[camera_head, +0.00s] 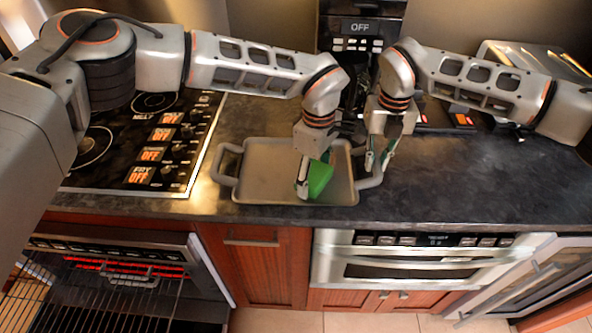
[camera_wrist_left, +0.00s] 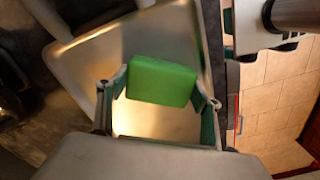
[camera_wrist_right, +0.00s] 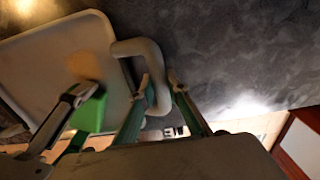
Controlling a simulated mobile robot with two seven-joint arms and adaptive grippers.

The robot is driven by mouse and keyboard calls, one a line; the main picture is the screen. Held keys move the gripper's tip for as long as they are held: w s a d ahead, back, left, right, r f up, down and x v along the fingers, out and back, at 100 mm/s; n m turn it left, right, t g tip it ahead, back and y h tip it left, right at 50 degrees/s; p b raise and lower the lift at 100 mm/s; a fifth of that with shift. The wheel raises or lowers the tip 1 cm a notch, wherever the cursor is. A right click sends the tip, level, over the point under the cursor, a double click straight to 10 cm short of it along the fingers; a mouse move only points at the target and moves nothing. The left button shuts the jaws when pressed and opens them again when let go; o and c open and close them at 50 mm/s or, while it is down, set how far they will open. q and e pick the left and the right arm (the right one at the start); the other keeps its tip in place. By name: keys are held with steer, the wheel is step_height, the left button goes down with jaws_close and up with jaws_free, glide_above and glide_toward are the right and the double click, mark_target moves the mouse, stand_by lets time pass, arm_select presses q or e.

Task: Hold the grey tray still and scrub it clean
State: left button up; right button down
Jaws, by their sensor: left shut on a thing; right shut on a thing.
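The grey tray (camera_head: 262,165) lies on the dark counter, with a loop handle at its left and right ends. My left gripper (camera_head: 304,188) is shut on a green sponge (camera_head: 320,179) over the right part of the tray. The sponge also shows between the fingers in the left wrist view (camera_wrist_left: 160,81); I cannot tell whether it touches the tray. My right gripper (camera_head: 377,164) is shut on the tray's right handle (camera_wrist_right: 152,70), one finger on each side of the bar in the right wrist view. No clear dirt shows on the tray.
A stovetop (camera_head: 150,140) with several OFF labels is left of the tray. A coffee machine (camera_head: 360,50) stands behind. Below the counter's front edge are an open oven (camera_head: 110,270) and a built-in microwave drawer (camera_head: 420,265). The counter at right (camera_head: 480,175) is clear.

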mark_target(328, 175)
arm_select(q)
steer(key=shift+d+f, duration=0.1)
steer(key=shift+d, duration=1.65)
steer(key=shift+s+a, duration=0.1)
steer(key=shift+a, duration=0.1)
steer(key=shift+a, duration=2.05)
steer(key=shift+d, duration=2.25)
steer(key=shift+a, duration=1.1)
